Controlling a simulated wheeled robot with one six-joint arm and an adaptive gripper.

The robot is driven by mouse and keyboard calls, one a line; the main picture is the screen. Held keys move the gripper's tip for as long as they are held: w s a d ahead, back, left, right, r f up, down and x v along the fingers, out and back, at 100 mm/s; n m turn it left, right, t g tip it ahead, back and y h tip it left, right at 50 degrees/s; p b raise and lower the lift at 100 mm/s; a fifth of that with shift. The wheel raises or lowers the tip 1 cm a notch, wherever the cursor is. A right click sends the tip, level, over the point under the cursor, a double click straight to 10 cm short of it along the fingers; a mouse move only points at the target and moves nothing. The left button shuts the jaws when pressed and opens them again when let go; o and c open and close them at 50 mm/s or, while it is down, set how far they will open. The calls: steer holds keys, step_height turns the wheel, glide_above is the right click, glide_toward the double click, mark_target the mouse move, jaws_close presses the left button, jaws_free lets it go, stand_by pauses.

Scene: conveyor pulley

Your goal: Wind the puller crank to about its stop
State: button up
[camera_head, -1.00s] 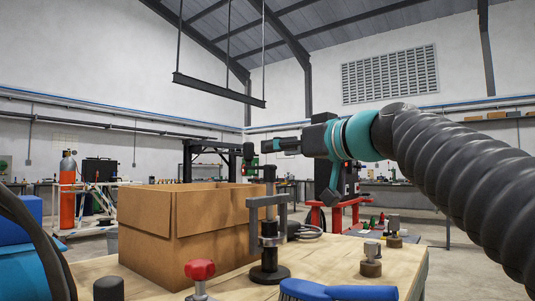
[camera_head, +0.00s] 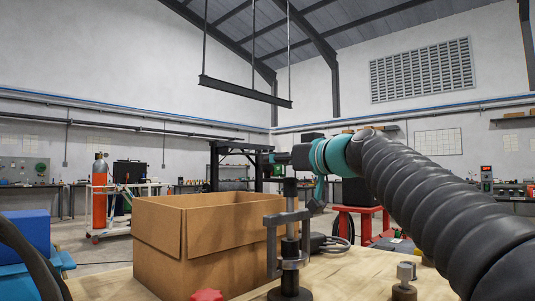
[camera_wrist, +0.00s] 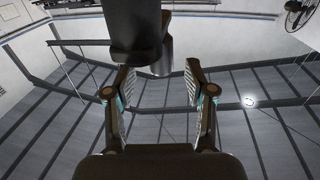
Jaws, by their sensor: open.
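The dark metal puller (camera_head: 290,250) stands upright on the wooden bench in the head view, right of the cardboard box. It has a round base, a central post and a bracket with side arms. I cannot make out which part is its crank. My gripper (camera_head: 273,158) is above and slightly left of the post's top in the head view, small and partly dark against the background. In the wrist view my gripper (camera_wrist: 158,100) is open, its fingers apart with nothing between their tips. A dark block with a metal end (camera_wrist: 140,35) shows beyond the fingers; I cannot tell what it is.
The open cardboard box (camera_head: 185,240) stands close left of the puller. A red knob (camera_head: 207,295) is at the bottom edge. A metal fitting (camera_head: 404,280) stands at the right on the bench (camera_head: 350,272), with bare wood between it and the puller.

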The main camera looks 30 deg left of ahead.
steer(key=shift+p+x, duration=0.6)
steer(key=shift+x, duration=1.55)
steer(key=shift+s, duration=0.1)
jaws_close()
